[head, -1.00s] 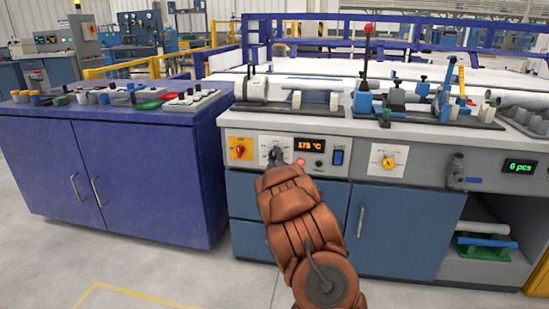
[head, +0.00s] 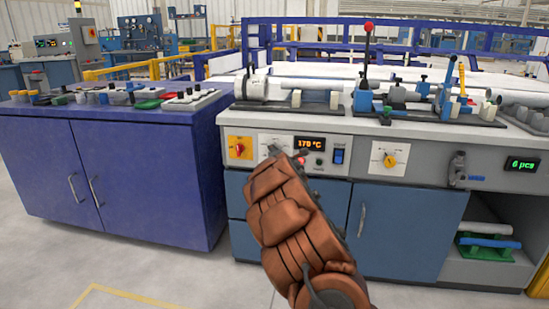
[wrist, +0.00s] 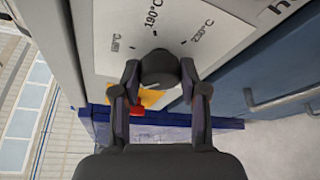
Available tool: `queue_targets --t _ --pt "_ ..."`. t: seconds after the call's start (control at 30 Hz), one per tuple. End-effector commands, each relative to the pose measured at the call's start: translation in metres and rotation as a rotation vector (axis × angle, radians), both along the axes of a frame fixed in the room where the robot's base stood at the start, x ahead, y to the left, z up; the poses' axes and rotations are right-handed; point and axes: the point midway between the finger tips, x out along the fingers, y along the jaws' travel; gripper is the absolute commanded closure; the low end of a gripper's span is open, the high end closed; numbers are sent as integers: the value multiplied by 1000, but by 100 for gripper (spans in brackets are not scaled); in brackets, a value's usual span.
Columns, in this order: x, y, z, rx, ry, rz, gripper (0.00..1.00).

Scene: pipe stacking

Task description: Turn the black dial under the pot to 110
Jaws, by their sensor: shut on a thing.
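The black dial (wrist: 160,68) sits on a white scale plate (wrist: 120,22) printed with temperatures; 190°C is the clearest mark. My gripper (wrist: 159,76) has one finger on each side of the dial and is shut on it. In the head view my gripper (head: 276,151) is at the bench's front panel, and my wrist mostly hides the dial. The orange display (head: 310,143) beside the plate reads about 170 °C. No clear pot shows; a grey-white cylinder (head: 258,88) lies on the bench above the dial.
A yellow-and-red switch (head: 240,148) is left of the dial, and a blue rocker switch (head: 338,156) is right of the display. A separate yellow knob (head: 389,160) is farther right. A blue cabinet (head: 110,170) stands at left, with open floor before it.

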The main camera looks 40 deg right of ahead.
Motion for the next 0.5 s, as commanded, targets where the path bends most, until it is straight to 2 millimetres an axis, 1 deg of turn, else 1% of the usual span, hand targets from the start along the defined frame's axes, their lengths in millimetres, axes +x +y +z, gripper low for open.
queue_targets --t 0.23,0.5 --pt "0 0 1 -46 63 1 92" --pt "0 0 0 -56 80 0 92"
